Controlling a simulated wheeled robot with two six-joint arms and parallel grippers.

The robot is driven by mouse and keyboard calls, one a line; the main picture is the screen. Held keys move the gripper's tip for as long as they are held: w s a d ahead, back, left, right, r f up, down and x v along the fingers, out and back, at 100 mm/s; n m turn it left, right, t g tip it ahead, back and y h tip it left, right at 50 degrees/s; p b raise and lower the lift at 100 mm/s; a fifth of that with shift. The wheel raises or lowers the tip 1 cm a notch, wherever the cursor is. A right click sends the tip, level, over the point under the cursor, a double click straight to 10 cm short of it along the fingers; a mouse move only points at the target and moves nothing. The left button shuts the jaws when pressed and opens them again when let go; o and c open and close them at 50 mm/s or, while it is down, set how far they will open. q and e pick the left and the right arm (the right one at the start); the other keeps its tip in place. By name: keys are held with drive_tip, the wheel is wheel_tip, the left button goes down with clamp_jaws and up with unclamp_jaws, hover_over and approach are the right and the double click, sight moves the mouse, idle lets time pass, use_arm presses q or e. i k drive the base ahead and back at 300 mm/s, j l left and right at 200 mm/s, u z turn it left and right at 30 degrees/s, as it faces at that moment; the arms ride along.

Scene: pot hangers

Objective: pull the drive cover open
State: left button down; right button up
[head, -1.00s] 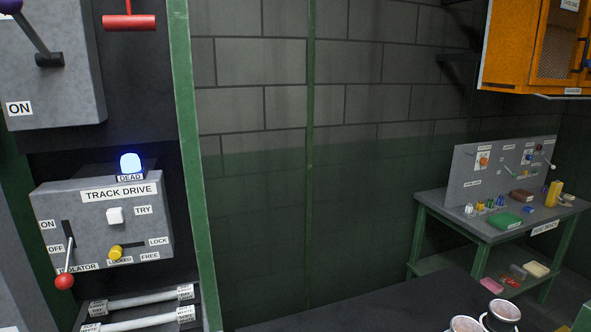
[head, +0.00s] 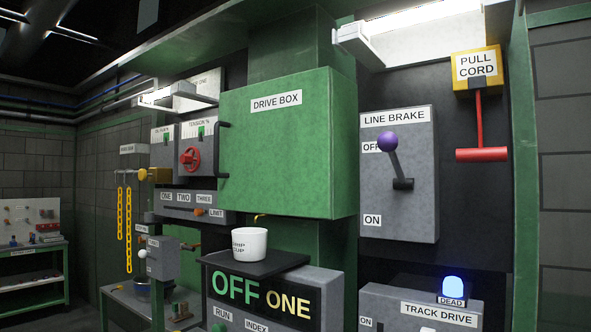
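The drive cover is the large green front labelled DRIVE BOX (head: 275,160), in the upper middle of the head view. It looks closed. A dark upright bar handle (head: 222,150) stands at its left edge. Neither of my grippers shows in the head view, so their state and their distance from the cover are hidden.
A grey LINE BRAKE box (head: 400,215) with a purple-knobbed lever is right of the cover. A red PULL CORD handle (head: 482,154) hangs beyond it. A white cup (head: 249,244) stands on a dark shelf below. A red valve wheel (head: 190,158) is left of the handle.

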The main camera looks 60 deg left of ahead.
sight(272, 139)
drive_tip(key=j+u, duration=0.1)
drive_tip(key=u, duration=0.4)
drive_tip(key=k+j+u, duration=0.1)
drive_tip(key=u, duration=0.4)
drive_tip(key=j+u, duration=0.2)
drive_tip(key=u, duration=0.25)
drive_tip(key=j+u, duration=0.15)
drive_tip(key=u, duration=0.35)
